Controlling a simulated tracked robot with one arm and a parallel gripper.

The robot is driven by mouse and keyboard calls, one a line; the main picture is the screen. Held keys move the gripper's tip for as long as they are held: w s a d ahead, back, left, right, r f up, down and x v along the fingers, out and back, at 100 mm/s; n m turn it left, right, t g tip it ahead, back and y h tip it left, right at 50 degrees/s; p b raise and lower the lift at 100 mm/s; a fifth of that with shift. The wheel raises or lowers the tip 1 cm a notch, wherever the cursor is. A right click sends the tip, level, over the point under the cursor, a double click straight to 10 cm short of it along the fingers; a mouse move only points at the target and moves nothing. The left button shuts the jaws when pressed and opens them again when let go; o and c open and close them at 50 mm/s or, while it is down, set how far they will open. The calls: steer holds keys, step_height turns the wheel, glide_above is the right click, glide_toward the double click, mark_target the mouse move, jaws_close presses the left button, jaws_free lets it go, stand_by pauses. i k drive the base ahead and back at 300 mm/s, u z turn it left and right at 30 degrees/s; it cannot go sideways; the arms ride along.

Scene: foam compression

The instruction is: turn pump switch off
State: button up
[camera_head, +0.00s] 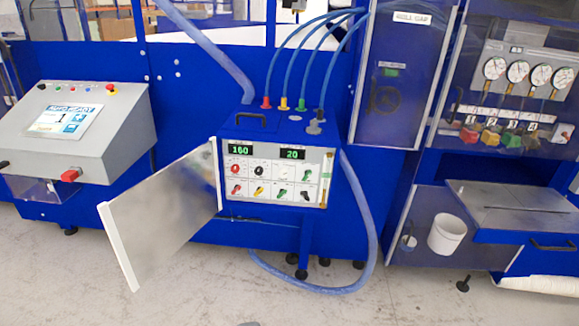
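A blue control box (247,127) stands at the middle of the view, with its white front panel (277,172) facing me. Its grey door (165,205) is swung open to the left. Two green displays read 160 (239,149) and 20 (292,154). Below them are two rows of small knobs and switches: a red knob (235,169), a black knob (258,170), and red, yellow, green and dark switches in the lower row. The labels are too small to read, so I cannot tell which is the pump switch or its position. My gripper is not in view.
A grey console with a touchscreen (62,119) and red knob (70,175) stands at left. Blue hoses (298,50) rise from the box top, and a thick hose (371,235) loops at its right. Gauges (518,71) and a white cup (446,234) are at right. The floor in front is clear.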

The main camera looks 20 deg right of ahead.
mark_target(307, 175)
steer(key=i, duration=1)
steer(key=z, duration=0.1)
